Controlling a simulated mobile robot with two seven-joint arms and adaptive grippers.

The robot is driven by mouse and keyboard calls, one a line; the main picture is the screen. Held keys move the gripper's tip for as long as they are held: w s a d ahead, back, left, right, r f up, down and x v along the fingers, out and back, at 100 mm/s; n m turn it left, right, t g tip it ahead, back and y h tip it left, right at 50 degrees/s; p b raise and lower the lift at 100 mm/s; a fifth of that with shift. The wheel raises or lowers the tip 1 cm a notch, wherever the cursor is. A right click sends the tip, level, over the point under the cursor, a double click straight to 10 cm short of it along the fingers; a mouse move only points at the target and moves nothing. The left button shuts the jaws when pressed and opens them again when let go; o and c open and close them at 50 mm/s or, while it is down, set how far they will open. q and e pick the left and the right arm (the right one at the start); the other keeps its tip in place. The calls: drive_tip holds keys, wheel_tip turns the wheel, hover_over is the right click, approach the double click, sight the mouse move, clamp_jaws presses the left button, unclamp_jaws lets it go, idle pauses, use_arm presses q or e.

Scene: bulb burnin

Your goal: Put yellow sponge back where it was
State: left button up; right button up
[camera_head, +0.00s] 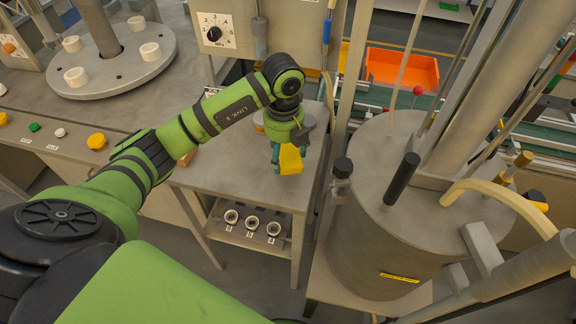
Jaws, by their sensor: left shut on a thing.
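The yellow sponge (291,159) shows as a bright yellow block at the end of my left arm, over the small grey table (240,180). My left gripper (289,164) points down and is shut on the sponge, with its green fingers on the sponge's sides. I cannot tell whether the sponge touches the table top. The arm's wrist hides part of the table behind the gripper, where edges of an orange object show. My right gripper is not in view.
A large grey drum (385,220) with a black handle and a hose stands right of the table. A post rises between them. A shelf below holds several white-rimmed sockets (252,222). A panel with buttons (97,141) is at left; an orange bin (402,68) is behind.

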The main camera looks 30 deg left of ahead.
sight(285, 165)
use_arm(q)
drive_tip(key=shift+f, duration=0.9)
wheel_tip(285, 165, down, 3)
drive_tip(key=shift+d+f+p, duration=0.1)
drive_tip(key=shift+p, duration=0.45)
drive_tip(key=shift+f, duration=0.25)
drive_tip(key=shift+f, duration=0.1)
drive_tip(key=shift+f, duration=0.15)
drive_tip(key=o, duration=1)
